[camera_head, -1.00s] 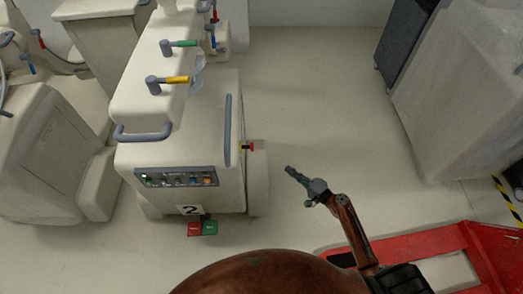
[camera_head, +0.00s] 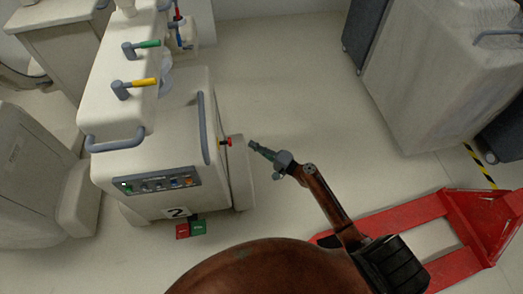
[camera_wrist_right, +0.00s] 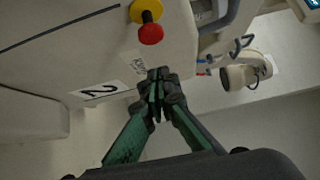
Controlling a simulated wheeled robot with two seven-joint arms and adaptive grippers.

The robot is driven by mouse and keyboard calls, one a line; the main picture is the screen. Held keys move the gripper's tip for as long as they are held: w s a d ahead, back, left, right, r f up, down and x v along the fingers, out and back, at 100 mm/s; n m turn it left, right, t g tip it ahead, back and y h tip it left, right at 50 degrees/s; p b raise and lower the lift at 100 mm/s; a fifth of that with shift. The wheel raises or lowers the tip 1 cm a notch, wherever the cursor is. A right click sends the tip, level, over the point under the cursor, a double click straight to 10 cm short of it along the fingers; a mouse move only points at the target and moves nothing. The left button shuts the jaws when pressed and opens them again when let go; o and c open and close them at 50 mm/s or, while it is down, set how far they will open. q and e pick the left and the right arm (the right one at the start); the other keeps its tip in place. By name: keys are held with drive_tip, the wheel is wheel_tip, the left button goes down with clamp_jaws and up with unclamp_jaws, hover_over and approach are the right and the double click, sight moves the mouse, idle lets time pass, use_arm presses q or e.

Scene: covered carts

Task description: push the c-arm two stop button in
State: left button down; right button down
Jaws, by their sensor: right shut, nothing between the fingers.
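The c-arm two cart (camera_head: 150,199) is a cream body marked "2" on its front, at the left of the head view. Its red stop button (camera_head: 227,142) sticks out from the right side, beside a grey vertical rail. In the right wrist view the red button (camera_wrist_right: 151,34) sits on a yellow base at the top, above the fingertips. My right gripper (camera_head: 252,145) is shut and empty, its tips a short way right of the button and apart from it. It also shows in the right wrist view (camera_wrist_right: 157,75). My left gripper is not in view.
A red pallet-jack-like frame (camera_head: 463,225) lies at the lower right. A covered cart (camera_head: 425,90) stands at the upper right. Red and green pedals (camera_head: 190,229) sit at the foot of cart two. The floor (camera_head: 290,90) between the carts is clear.

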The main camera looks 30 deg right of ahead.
sight(226, 143)
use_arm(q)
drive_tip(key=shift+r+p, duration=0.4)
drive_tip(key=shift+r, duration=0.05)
use_arm(e)
drive_tip(key=w+a, duration=0.4)
drive_tip(key=a, duration=0.1)
drive_tip(key=shift+a, duration=0.25)
